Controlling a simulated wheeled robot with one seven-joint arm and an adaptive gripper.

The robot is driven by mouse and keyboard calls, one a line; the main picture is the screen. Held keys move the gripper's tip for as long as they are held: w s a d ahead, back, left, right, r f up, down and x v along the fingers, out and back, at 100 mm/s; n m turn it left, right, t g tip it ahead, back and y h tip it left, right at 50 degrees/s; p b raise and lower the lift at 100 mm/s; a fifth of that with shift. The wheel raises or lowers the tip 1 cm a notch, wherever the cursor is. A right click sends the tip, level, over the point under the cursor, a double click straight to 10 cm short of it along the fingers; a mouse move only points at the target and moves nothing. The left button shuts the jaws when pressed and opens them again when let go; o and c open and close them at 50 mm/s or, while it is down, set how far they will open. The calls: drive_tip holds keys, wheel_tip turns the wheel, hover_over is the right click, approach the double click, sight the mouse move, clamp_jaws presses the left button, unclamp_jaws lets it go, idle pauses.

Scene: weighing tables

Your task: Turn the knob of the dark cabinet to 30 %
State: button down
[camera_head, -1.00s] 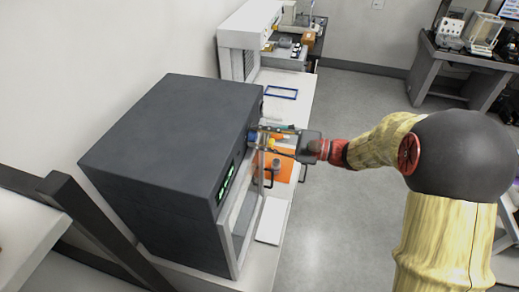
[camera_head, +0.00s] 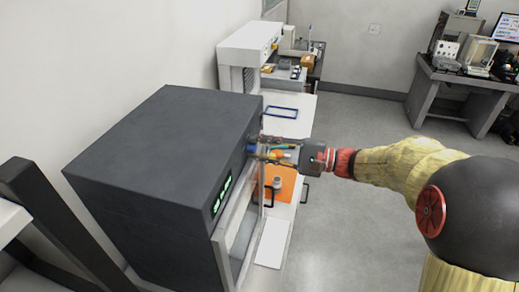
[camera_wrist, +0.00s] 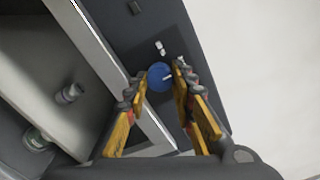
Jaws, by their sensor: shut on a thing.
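The dark cabinet (camera_head: 160,150) stands on a bench at the left of the head view, its front facing right with a green-lit display (camera_head: 222,194). Its blue knob (camera_wrist: 159,76) has a white mark and shows between my fingertips in the wrist view; in the head view the knob (camera_head: 251,148) is a small blue spot at the front's far end. My gripper (camera_head: 262,148) reaches in from the right and is shut on the knob. The wrist view shows its yellow fingers (camera_wrist: 157,88) on either side of the knob. The knob's exact setting is too small to read.
An orange mat (camera_head: 284,180) with a small grey object lies on the bench beside the cabinet front. A blue frame (camera_head: 282,112) and a white machine (camera_head: 248,50) are farther back. The floor (camera_head: 350,220) at right is clear.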

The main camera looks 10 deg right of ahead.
drive_tip(key=c, duration=1.6)
unclamp_jaws()
drive_tip(key=shift+o, duration=0.5)
drive_tip(key=shift+d, duration=0.1)
drive_tip(key=v, duration=0.7)
drive_tip(key=shift+s+d, duration=0.15)
drive_tip(key=shift+d, duration=0.2)
